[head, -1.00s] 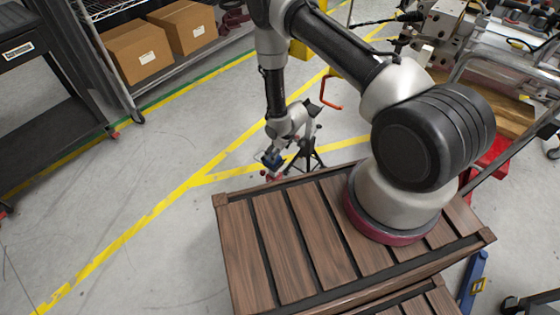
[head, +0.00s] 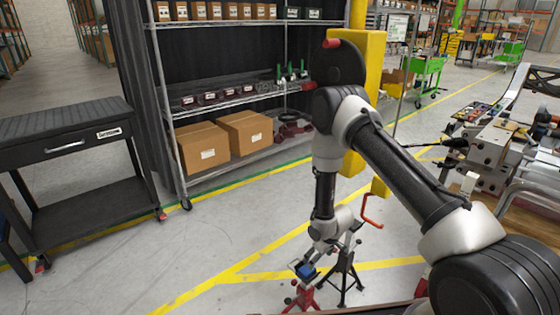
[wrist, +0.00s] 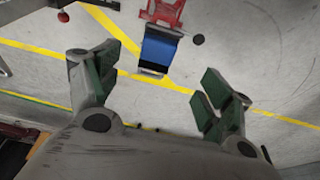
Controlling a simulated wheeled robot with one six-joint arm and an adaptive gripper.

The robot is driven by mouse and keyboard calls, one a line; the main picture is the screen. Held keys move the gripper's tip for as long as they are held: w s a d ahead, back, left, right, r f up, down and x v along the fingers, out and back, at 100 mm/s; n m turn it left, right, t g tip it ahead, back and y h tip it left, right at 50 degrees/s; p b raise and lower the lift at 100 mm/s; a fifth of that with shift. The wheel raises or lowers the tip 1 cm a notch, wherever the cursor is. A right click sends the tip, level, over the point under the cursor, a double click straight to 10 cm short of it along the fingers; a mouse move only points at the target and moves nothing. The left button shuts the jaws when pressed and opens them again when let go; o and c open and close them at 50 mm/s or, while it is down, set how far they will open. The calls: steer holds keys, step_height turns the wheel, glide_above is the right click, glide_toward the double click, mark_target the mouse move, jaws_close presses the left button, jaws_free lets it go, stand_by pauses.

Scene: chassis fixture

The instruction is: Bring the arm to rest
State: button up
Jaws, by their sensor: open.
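My arm extends from the lower right of the head view, bends at a raised elbow and hangs down at the middle. My gripper (head: 314,257) is at its lower end, small and partly hard to make out there. In the wrist view my gripper (wrist: 158,80) shows two green-padded fingers spread wide, with nothing held between them. A blue block-like piece (wrist: 159,50) on a red stand (wrist: 165,12) appears just beyond the fingertips, apart from them. In the head view the blue piece (head: 306,270) is just below the gripper, above the red stand (head: 301,296).
A black jack stand (head: 345,275) stands right beside the red one. A wire shelf with cardboard boxes (head: 203,147), a yellow post (head: 362,100) and a black cart (head: 70,140) stand behind. A metal fixture (head: 495,145) is at right. Floor at lower left is clear.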

steer(key=s+d+r+m+g+h, duration=0.15)
steer(key=s+d+g, duration=0.35)
steer(key=s, duration=0.5)
steer(key=s+d+r+m+h, duration=0.1)
steer(key=s+d+r, duration=0.1)
steer(key=r, duration=0.8)
steer(key=s+d+r+m, duration=0.1)
steer(key=s+d+r, duration=0.1)
steer(key=r, duration=0.9)
steer(key=s+d+r+m+h, duration=0.1)
steer(key=s+d+r, duration=0.15)
steer(key=r, duration=0.75)
steer(key=s+d+r+m+t, duration=0.1)
steer(key=s+r, duration=0.3)
steer(key=r, duration=0.4)
steer(key=s+d+r+t+y, duration=0.1)
steer(key=s+r+t, duration=0.2)
steer(key=s+r, duration=0.2)
steer(key=s+d+r+m+t, duration=0.1)
steer(key=s+d+r+t, duration=0.1)
steer(key=r, duration=0.9)
steer(key=s+t, duration=0.1)
steer(key=s, duration=0.1)
steer(key=shift+s+r+m+y, duration=0.35)
steer(key=shift+d, duration=0.1)
